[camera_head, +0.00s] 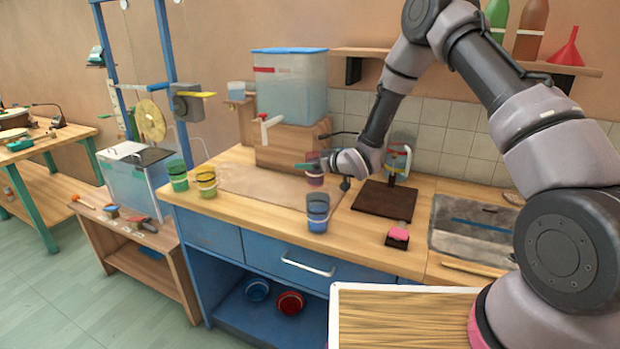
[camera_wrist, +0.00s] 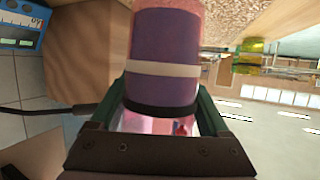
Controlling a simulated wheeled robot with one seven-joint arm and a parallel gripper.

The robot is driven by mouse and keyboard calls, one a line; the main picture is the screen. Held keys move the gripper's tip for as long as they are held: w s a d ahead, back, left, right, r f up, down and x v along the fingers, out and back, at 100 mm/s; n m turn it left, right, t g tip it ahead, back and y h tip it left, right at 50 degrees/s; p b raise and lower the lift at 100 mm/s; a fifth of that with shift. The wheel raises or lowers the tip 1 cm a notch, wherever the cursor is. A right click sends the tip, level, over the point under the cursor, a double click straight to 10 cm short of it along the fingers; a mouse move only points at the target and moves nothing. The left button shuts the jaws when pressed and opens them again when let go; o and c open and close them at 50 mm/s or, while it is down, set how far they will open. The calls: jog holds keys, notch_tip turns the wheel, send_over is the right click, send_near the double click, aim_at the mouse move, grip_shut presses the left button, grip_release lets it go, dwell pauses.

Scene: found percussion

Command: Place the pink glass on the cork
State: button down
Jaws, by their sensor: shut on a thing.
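The pink glass (camera_head: 315,176) is between the fingers of my gripper (camera_head: 318,167), over the right part of the counter's cork mat (camera_head: 255,182). In the wrist view the glass (camera_wrist: 165,55) fills the space between the two green fingers of my gripper (camera_wrist: 165,110). It looks purple with a pale band and a dark lower ring. The speckled cork (camera_wrist: 235,18) shows beyond it. I cannot tell whether the glass base touches the cork.
A green glass (camera_head: 177,176) and a yellow glass (camera_head: 206,183) stand left of the cork. A blue glass (camera_head: 318,213) stands at the front edge. A water tank (camera_head: 290,90) on a wooden block stands behind; a dark board (camera_head: 385,200) and sink (camera_head: 472,228) lie right.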

aim_at(309, 174)
jog(key=shift+f, duration=2.1)
jog(key=shift+f, duration=0.1)
grip_release()
